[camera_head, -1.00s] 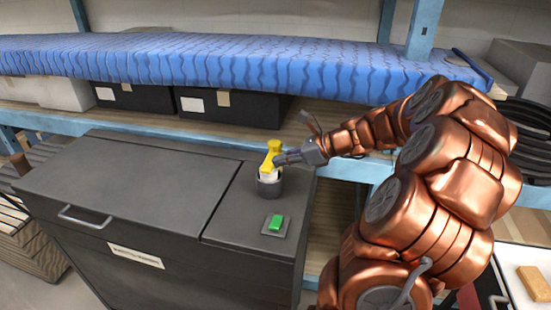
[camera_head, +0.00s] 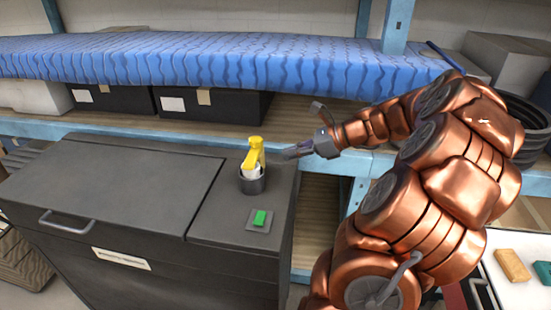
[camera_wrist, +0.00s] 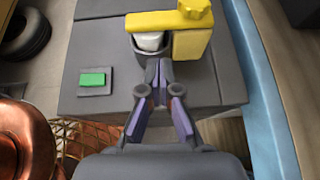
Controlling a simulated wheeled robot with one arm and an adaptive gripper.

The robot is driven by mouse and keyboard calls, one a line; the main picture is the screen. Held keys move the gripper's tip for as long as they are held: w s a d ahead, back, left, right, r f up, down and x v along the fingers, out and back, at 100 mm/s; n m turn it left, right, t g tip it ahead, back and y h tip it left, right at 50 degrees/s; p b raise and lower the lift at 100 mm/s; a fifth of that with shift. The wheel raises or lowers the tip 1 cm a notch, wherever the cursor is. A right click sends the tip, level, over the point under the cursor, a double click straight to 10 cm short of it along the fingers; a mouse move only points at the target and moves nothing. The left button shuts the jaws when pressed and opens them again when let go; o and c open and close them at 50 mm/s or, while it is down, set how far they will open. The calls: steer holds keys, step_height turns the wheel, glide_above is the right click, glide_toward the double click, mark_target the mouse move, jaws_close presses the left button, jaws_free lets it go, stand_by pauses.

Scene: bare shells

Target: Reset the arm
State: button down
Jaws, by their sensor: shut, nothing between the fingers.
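My gripper (camera_head: 290,153) is shut and empty. In the head view its fingers point left, just to the right of a yellow object with a knob-like top (camera_head: 254,152). That object stands with a white piece (camera_head: 252,172) in a dark round cup (camera_head: 252,184) on a dark grey cabinet (camera_head: 150,170). In the wrist view the closed fingertips (camera_wrist: 159,66) show in front of the cup, with the yellow object (camera_wrist: 185,35) beyond them. A gap shows in the head view between fingertips and cup. My copper-coloured arm fills the right side of the head view.
A green button on a grey plate (camera_head: 260,219) sits in front of the cup. A shelf with a blue patterned cover (camera_head: 220,65) runs behind, with black boxes (camera_head: 210,104) beneath. A white surface at right holds a tan block (camera_head: 512,265). The cabinet's left top is clear.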

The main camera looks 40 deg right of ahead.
steer(key=shift+b+v, duration=0.45)
steer(key=shift+v, duration=2.45)
steer(key=shift+w+a, duration=0.1)
steer(key=s+a+f+n+g, duration=0.15)
steer(key=a+n+g, duration=0.25)
steer(key=a+n, duration=0.55)
steer(key=s+a+f+n+g, duration=0.15)
steer(key=a+n+g, duration=0.25)
steer(key=a, duration=1.1)
steer(key=s+a+f+n+g+h, duration=0.1)
steer(key=s+a+f+n+h, duration=0.2)
steer(key=s+n, duration=0.4)
steer(key=s+a+f+n+g+h, duration=0.2)
steer(key=s+a+f+n+h, duration=0.1)
steer(key=s+n, duration=0.5)
steer(key=shift+s+a+f+g+h, duration=0.2)
steer(key=shift+s+f+g+h, duration=0.1)
steer(key=shift+s+f+h, duration=0.3)
